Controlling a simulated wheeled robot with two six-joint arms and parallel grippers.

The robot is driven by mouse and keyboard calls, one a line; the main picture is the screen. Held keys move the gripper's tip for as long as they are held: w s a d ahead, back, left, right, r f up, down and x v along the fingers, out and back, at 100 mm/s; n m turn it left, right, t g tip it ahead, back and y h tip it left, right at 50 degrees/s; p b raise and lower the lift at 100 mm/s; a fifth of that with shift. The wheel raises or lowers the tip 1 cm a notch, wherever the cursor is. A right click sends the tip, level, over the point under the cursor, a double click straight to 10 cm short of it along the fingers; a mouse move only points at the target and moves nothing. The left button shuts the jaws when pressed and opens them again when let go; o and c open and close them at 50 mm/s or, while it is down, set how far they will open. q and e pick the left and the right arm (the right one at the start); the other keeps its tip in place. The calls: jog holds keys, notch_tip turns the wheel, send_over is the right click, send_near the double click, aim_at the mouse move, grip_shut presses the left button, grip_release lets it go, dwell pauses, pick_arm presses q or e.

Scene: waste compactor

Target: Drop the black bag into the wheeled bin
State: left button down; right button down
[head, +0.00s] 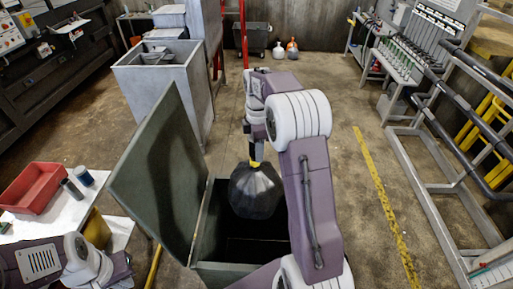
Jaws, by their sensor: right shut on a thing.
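The bin's wheels are not visible. My left arm shows at the lower left, but its gripper jaws do not show.
A white table (50,222) with a red tray (35,187) and small cans is at left. A tall grey metal container (165,85) stands behind the lid. A dark bin (256,38) is at the back. A metal rack (440,185) stands at right, with open floor between.

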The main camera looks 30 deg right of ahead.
notch_tip(320, 180, down, 6)
jog(key=b, duration=0.5)
jog(key=shift+w, duration=0.15)
jog(key=shift+r, duration=0.1)
jog(key=c, duration=0.9)
grip_release()
jog(key=shift+o, duration=1.1)
jog(key=shift+r+b, duration=0.3)
jog(key=shift+b, duration=0.05)
notch_tip(320, 180, up, 9)
jog(key=shift+a+f+b, duration=0.1)
jog(key=shift+f+b, duration=0.1)
jog(key=shift+b, duration=0.1)
